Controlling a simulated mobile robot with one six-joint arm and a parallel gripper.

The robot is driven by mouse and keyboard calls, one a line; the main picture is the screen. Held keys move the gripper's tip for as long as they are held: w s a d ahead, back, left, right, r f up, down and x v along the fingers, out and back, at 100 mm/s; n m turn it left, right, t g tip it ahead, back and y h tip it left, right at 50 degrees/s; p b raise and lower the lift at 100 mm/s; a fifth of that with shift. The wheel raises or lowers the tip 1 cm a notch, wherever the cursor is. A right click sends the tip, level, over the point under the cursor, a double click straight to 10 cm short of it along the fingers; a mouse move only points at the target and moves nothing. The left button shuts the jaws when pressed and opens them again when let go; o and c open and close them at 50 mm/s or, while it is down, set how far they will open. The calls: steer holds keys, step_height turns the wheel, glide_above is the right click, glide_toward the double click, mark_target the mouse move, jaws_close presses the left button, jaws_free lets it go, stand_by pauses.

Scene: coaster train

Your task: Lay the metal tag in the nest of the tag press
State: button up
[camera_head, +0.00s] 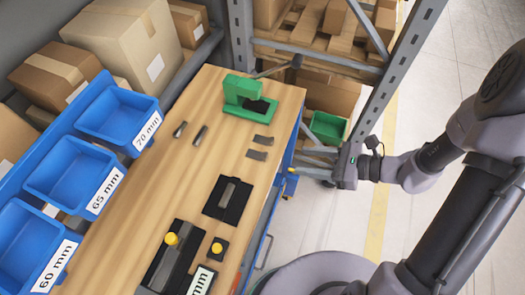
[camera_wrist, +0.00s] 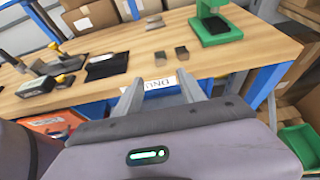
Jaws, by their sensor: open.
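The green tag press (camera_head: 240,88) stands at the far end of the wooden bench; it also shows in the wrist view (camera_wrist: 222,36). A dark area, seemingly its nest, lies on its base, but its details are too small to tell. Two flat grey metal tags (camera_head: 263,140) (camera_head: 257,155) lie apart on the bench in front of the press; they also show in the wrist view (camera_wrist: 160,59) (camera_wrist: 182,53). My gripper (camera_head: 347,168) is off the bench's right side, with its open, empty fingers (camera_wrist: 160,93) pointing toward the bench edge in the wrist view.
On the bench (camera_head: 160,165) are two small dark pieces (camera_head: 190,132), a black tray (camera_head: 213,207) with a metal strip, and black fixtures with yellow knobs (camera_head: 172,239). Blue labelled bins (camera_head: 117,115) line the left. A metal rack (camera_head: 372,90) stands behind my gripper.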

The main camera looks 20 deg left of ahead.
mark_target(266, 156)
steer(key=b+x, duration=0.1)
steer(key=x, duration=0.4)
steer(key=b+x, duration=0.2)
steer(key=x, duration=0.4)
steer(key=shift+a+r+b, duration=0.15)
steer(key=shift+a+b, duration=0.15)
steer(key=shift+c, duration=0.5)
steer(key=shift+d, duration=0.1)
jaws_close()
